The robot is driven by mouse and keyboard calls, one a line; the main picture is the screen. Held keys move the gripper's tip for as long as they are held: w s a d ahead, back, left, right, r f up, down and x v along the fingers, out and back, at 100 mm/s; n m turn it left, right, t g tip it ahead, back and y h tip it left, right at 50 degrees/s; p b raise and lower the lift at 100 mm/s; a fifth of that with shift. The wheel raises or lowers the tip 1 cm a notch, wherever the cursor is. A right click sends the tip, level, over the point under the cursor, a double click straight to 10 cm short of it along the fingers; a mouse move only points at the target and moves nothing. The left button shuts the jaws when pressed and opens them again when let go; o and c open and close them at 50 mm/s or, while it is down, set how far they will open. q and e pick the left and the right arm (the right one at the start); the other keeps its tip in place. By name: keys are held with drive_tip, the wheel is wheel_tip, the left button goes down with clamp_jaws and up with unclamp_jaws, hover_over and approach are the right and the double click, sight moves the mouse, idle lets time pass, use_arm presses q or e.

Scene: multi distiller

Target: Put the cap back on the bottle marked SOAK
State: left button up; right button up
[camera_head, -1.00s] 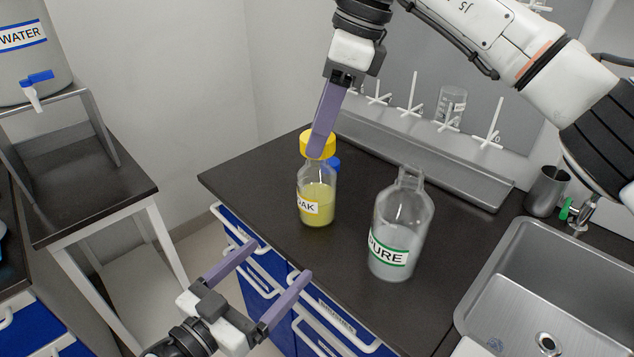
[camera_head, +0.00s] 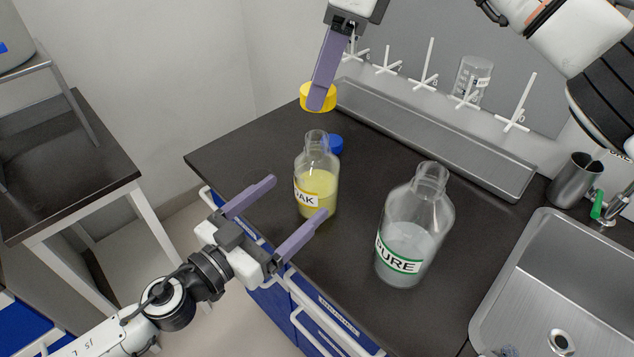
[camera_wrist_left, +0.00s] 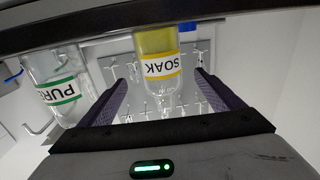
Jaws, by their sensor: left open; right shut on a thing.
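The SOAK bottle (camera_head: 318,190) stands upright and uncapped on the dark bench, with yellow liquid in it. It also shows upside down in the left wrist view (camera_wrist_left: 157,68), between the fingers. My right gripper (camera_head: 322,88) is shut on the yellow cap (camera_head: 318,98), held above the bottle's open neck and apart from it. My left gripper (camera_head: 284,212) is open at the bench's front edge, its fingers pointing toward the SOAK bottle. One fingertip overlaps the bottle's lower part in the head view; I cannot tell whether it touches.
A larger open bottle marked PURE (camera_head: 408,245) stands right of the SOAK bottle. A blue cap (camera_head: 336,144) lies behind the SOAK bottle. A drying rack (camera_head: 440,130) runs along the back, with a sink (camera_head: 540,300) and metal cup (camera_head: 573,180) at right.

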use_arm(q)
drive_tip(key=x, duration=0.9)
drive_tip(key=shift+w, duration=0.1)
drive_tip(key=c, duration=1.6)
drive_tip(key=shift+o, duration=0.2)
use_arm(e)
hover_over(315, 136)
drive_tip(key=shift+d+f, duration=0.2)
drive_tip(key=shift+f, duration=1.1)
drive_tip(key=shift+d+f, duration=0.2)
drive_tip(key=shift+f, duration=1.05)
drive_tip(key=shift+f, duration=0.85)
drive_tip(key=shift+f, duration=0.55)
